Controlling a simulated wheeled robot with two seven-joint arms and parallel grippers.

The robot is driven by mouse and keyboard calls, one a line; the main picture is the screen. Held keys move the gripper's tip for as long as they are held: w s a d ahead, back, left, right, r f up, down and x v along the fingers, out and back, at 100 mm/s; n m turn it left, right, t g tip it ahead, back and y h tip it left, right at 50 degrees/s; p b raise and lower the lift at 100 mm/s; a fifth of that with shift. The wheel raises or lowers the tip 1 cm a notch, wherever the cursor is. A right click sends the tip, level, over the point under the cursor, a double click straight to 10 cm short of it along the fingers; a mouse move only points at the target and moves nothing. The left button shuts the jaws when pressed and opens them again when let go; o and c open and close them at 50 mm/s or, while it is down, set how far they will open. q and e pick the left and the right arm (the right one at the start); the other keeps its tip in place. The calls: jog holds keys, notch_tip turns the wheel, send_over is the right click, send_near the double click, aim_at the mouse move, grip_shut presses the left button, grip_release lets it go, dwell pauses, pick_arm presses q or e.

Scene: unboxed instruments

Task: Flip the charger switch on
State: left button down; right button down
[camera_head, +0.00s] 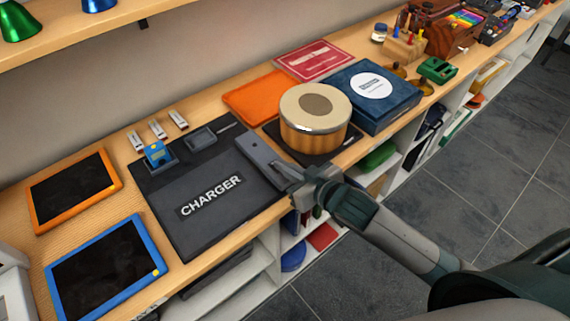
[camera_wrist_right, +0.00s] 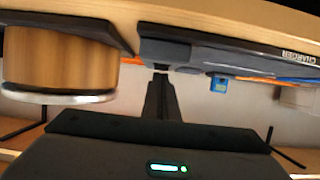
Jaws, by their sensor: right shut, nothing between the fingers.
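The dark grey charger (camera_head: 215,215) lies flat on the wooden shelf top, with a white CHARGER label. A blue battery-like piece (camera_head: 155,152) stands in one small cradle, and another cradle (camera_head: 200,138) looks empty. A raised grey strip (camera_head: 255,152) runs along the charger's right side. My right gripper (camera_head: 284,170) is shut and empty at that strip's front end. In the right wrist view its closed fingers (camera_wrist_right: 160,85) point at the charger's edge (camera_wrist_right: 168,50). The switch cannot be made out, and contact is unclear. My left gripper is not in view.
A round wooden drum-like box (camera_head: 315,125) stands close to the right of the gripper, beside a blue box (camera_head: 375,98). An orange-framed tablet (camera_head: 72,190) and a blue-framed tablet (camera_head: 105,270) lie left of the charger. Open shelves sit below the front edge.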

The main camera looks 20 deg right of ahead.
jog(key=shift+s+f+t+b, duration=0.1)
jog(key=shift+f+t+b, duration=0.25)
jog(key=shift+b, duration=0.45)
jog(key=shift+r, duration=0.1)
jog(key=shift+p, duration=0.3)
jog(key=shift+r+p, duration=0.8)
jog(key=shift+p, duration=0.1)
